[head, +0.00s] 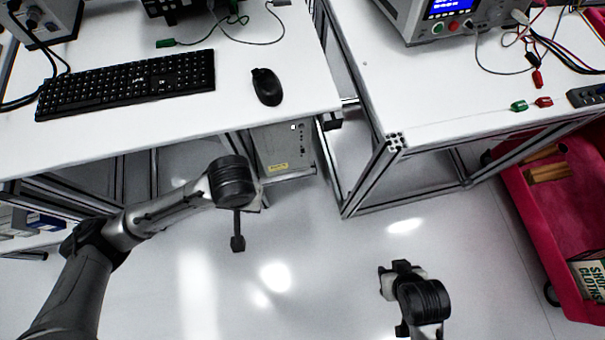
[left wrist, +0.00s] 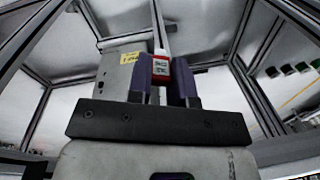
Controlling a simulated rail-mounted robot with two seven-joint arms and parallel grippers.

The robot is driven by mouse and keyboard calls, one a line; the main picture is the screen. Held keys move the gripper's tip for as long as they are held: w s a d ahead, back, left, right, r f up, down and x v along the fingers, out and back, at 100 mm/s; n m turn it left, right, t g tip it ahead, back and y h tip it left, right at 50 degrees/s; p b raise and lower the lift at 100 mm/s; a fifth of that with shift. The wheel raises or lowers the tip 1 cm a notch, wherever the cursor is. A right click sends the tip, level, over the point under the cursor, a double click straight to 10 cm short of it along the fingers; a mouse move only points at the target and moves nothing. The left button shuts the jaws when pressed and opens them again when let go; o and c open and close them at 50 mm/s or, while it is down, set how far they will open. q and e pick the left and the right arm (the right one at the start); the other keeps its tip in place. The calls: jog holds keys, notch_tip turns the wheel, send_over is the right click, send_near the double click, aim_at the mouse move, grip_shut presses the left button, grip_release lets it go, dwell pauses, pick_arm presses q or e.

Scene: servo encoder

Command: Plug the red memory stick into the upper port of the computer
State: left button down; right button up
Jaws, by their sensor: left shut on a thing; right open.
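The computer (head: 285,148) is a grey box under the left table, its panel with small ports partly shaded by the tabletop; a yellow label is on it. It also shows in the left wrist view (left wrist: 117,72), left of my fingers. The red memory stick (left wrist: 161,66) has a white label and is between the purple fingers of my left gripper (left wrist: 161,82), shut on it. In the head view my left wrist hides the stick; it is close in front of the computer. My right gripper (head: 390,284) is open and empty over the floor. I cannot tell the upper port apart.
A keyboard (head: 128,84) and mouse (head: 267,87) lie on the left table (head: 300,80). A metal table frame (head: 362,185) stands right of the computer. A red cart (head: 560,215) is at the far right. The floor between is clear.

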pick_arm(q)
jog(key=w+a+f+m+t+y, duration=0.2)
jog(key=w+a+f+m+y, duration=0.2)
jog(key=w+a+f, duration=0.3)
jog(key=shift+w+f+y, duration=0.25)
jog(key=shift+f+y, duration=0.15)
jog(key=shift+a, duration=0.1)
